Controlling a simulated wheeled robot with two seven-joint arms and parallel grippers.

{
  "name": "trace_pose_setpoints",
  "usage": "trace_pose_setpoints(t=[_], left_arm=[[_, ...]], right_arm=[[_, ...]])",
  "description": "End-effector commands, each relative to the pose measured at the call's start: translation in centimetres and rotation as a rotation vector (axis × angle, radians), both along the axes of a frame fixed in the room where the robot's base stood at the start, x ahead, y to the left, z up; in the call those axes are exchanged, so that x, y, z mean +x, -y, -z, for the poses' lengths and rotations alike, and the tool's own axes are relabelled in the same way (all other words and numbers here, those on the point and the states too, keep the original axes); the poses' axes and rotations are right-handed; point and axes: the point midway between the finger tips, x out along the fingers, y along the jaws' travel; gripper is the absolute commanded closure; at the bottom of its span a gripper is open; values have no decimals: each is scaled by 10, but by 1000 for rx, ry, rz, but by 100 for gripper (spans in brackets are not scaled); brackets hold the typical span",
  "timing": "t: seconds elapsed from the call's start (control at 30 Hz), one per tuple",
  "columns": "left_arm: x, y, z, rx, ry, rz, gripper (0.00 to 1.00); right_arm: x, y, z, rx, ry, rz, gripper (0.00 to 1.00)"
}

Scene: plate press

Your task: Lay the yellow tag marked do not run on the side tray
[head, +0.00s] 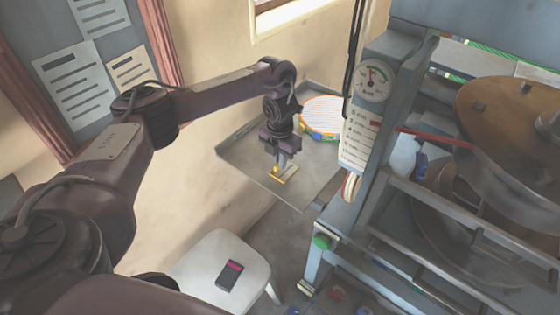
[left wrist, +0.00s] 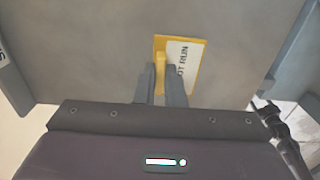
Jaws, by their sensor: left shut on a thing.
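The yellow tag shows in the left wrist view (left wrist: 190,62), with a white panel and partly visible black lettering ending in "OT RUN". It also shows small in the head view (head: 284,172), over the grey side tray (head: 240,155). My left gripper (head: 281,163) points down over the tray, and its fingers in the left wrist view (left wrist: 161,80) are shut on a yellow raised part of the tag. The tag looks flat and at or very near the tray's surface; I cannot tell whether it touches.
A round striped item (head: 322,116) sits at the tray's back right. The press frame (head: 372,190) with its gauge (head: 374,80) stands close to the tray's right. A white stool (head: 205,265) with a dark handheld device (head: 230,276) is below. Bare tray lies left of the gripper.

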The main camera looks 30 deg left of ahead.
Motion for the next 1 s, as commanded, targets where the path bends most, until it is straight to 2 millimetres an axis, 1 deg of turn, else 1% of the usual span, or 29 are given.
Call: trace_pose_setpoints(t=[0.17,0.3,0.33,0.5,0.77,0.87,1.0], left_arm=[[0,0,-1,0,1,1,100],[0,0,3,0,1,1,100],[0,0,3,0,1,1,90],[0,0,2,0,1,1,69],[0,0,-1,0,1,1,69],[1,0,-11,0,3,3,69],[2,0,-39,2,6,3,69]], right_arm=[[0,0,-1,0,0,0,29],[0,0,3,0,0,-1,29],[0,0,2,0,0,-1,29],[0,1,2,-1,0,-1,29],[0,2,-1,-3,1,-1,29],[0,3,-6,-4,1,-1,29],[0,3,-17,-4,1,-1,29]])
